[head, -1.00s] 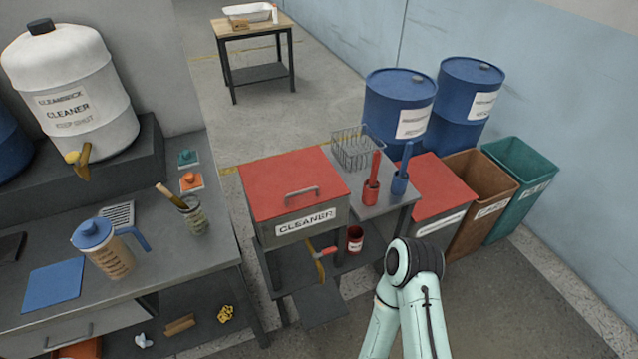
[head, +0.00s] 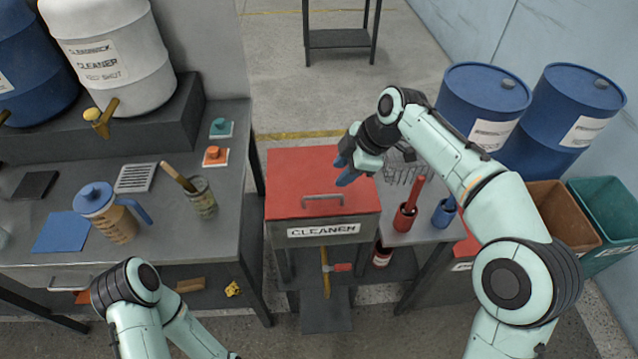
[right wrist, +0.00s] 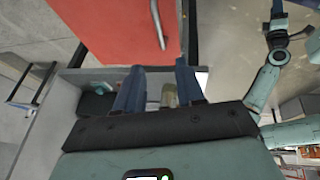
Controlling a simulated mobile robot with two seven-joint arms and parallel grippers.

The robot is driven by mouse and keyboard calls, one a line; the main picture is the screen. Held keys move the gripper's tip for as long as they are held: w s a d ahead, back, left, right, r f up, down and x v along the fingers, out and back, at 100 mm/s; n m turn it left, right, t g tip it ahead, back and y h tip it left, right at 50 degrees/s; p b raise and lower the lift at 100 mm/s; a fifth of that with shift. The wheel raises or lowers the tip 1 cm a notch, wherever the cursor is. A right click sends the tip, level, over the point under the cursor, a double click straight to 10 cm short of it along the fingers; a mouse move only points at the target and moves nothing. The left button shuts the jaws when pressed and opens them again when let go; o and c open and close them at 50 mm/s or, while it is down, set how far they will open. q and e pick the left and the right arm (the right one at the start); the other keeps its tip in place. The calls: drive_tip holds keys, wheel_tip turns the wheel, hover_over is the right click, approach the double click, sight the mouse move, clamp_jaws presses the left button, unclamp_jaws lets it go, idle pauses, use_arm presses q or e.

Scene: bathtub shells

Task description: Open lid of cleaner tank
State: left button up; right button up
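The cleaner tank (head: 320,232) is a grey box labelled CLEANER with a flat red lid (head: 300,170), which lies shut. A grey bar handle (head: 322,201) is near the lid's front edge. My right gripper (head: 343,171) is above the lid's right part, behind and right of the handle, touching neither as far as I can tell. In the right wrist view its blue fingers (right wrist: 158,90) are apart with nothing held; the red lid (right wrist: 115,28) and handle (right wrist: 157,25) show beyond them. My left gripper (right wrist: 277,30) shows small there; its fingers are unclear.
A workbench (head: 160,225) with a jug (head: 105,213) and a brush jar (head: 202,198) stands left of the tank. A side table at right holds a wire basket (head: 405,172), a red cup (head: 404,217) and a blue cup (head: 444,212). Blue drums (head: 485,100) stand behind.

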sight(317, 197)
drive_tip(key=b+x, duration=0.1)
drive_tip(key=x, duration=1.2)
drive_tip(key=shift+s+a, duration=0.1)
drive_tip(key=shift+s, duration=0.1)
drive_tip(key=shift+r, duration=0.1)
clamp_jaws()
